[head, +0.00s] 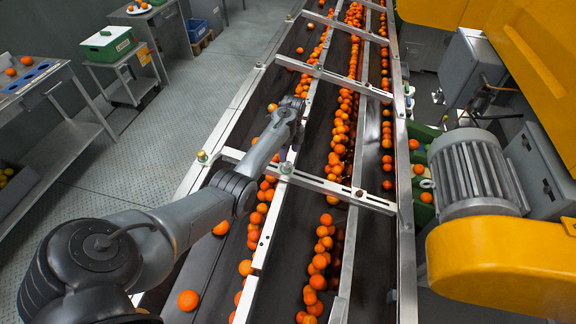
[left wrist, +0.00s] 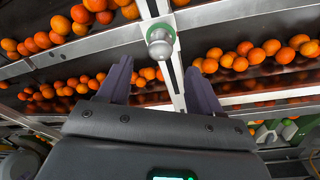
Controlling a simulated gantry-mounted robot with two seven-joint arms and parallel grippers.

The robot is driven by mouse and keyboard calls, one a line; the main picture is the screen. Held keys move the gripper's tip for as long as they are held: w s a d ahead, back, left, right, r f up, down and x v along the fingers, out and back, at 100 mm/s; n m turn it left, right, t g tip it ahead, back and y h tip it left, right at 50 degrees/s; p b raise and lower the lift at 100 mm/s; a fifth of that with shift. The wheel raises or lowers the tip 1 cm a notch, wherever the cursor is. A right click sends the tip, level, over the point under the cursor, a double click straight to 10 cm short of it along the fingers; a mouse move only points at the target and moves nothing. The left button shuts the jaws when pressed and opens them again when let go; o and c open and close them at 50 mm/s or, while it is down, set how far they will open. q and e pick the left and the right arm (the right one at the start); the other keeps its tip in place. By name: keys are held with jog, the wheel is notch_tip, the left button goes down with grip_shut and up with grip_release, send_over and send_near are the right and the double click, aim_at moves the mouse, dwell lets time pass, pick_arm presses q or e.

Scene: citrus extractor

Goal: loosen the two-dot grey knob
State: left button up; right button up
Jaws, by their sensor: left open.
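A round grey knob (left wrist: 160,46) with a green ring around its base shows in the left wrist view, on a metal crossbar where it meets a rail. Any dots on it are too small to make out. In the head view, a greyish knob with green at its base (head: 286,169) sits on the nearer crossbar. I cannot tell whether it is the same knob. My left gripper (head: 291,104) is above the conveyor, its arm reaching over that crossbar. In the left wrist view its open fingers (left wrist: 155,78) stand either side of the knob's line, apart from it and empty. My right gripper is out of view.
Oranges run in lanes along the dark conveyor (head: 320,204) between metal rails. Other crossbars (head: 333,76) span it farther back. A finned motor (head: 474,172) and yellow housing (head: 505,262) stand at the right. Clear floor (head: 190,110) and a side table (head: 38,82) lie left.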

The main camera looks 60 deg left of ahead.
aim_at(288, 164)
pick_arm(q)
jog(key=f, duration=0.5)
jog(key=f+b, duration=0.1)
jog(key=f, duration=0.1)
jog(key=shift+s+d+f, duration=0.15)
jog(key=shift+s+f, duration=0.15)
jog(key=shift+s, duration=0.05)
jog(key=c, duration=1.1)
jog(key=shift+o, duration=0.2)
